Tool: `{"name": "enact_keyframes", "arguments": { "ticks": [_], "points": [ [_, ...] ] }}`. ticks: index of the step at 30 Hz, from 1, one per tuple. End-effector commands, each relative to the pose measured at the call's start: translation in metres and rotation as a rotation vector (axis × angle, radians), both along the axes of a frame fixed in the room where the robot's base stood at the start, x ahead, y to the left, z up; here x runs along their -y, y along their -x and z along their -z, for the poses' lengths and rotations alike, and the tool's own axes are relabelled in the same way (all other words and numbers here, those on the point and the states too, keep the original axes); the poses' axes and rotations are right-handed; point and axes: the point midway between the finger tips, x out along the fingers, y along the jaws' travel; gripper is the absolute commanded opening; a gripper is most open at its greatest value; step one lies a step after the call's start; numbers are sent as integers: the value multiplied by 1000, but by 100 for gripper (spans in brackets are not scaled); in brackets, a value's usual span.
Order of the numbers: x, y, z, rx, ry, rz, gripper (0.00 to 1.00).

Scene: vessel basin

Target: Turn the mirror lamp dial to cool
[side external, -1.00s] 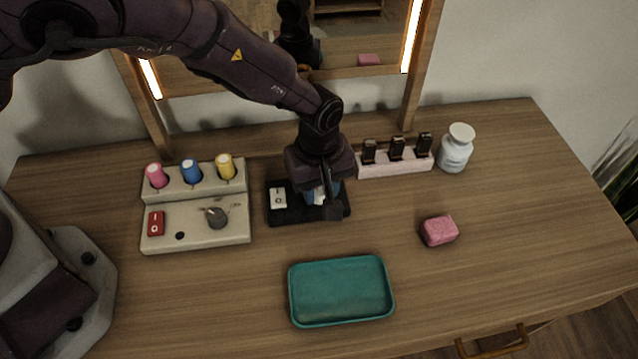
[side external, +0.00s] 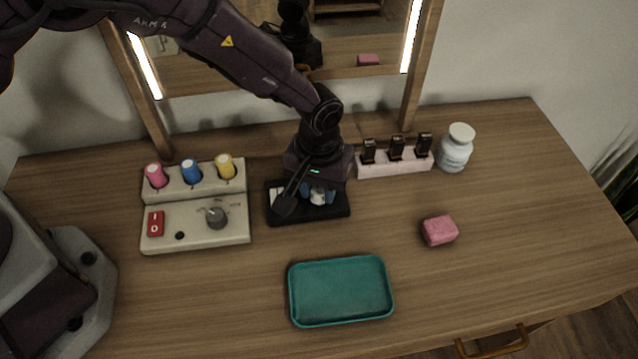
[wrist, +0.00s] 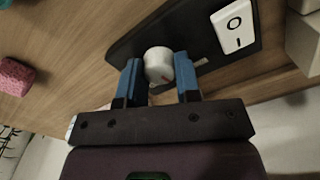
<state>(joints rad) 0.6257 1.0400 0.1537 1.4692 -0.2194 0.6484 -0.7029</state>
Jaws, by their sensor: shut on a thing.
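The dial is a round white knob (wrist: 158,62) with a red pointer mark, on a black base (wrist: 210,28) that also carries a white rocker switch (wrist: 233,26). My gripper (wrist: 159,78) has its blue fingers on either side of the knob and is shut on it. In the side view my gripper (side external: 318,193) is low over the right part of the black base (side external: 288,216), hiding most of the dial. The red mark points toward the lower right in the wrist view. The mirror lamp strips (side external: 409,37) glow white.
A grey panel (side external: 195,238) with coloured knobs, a red switch and a grey dial lies left. A pink holder (side external: 395,167) with dark bottles and a white jar (side external: 456,148) stand right. A teal tray (side external: 341,318) and pink soap (side external: 440,230) lie in front.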

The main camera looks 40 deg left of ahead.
Motion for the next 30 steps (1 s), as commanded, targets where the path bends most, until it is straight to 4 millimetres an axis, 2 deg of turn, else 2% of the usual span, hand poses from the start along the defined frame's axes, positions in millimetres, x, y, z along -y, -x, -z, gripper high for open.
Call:
{"name": "enact_keyframes", "arguments": {
  "ticks": [21, 30],
  "points": [
    [0, 1, -1, -5, 1, 680, 7],
    [1, 1, -1, -5, 1, 920, 7]
  ]
}}
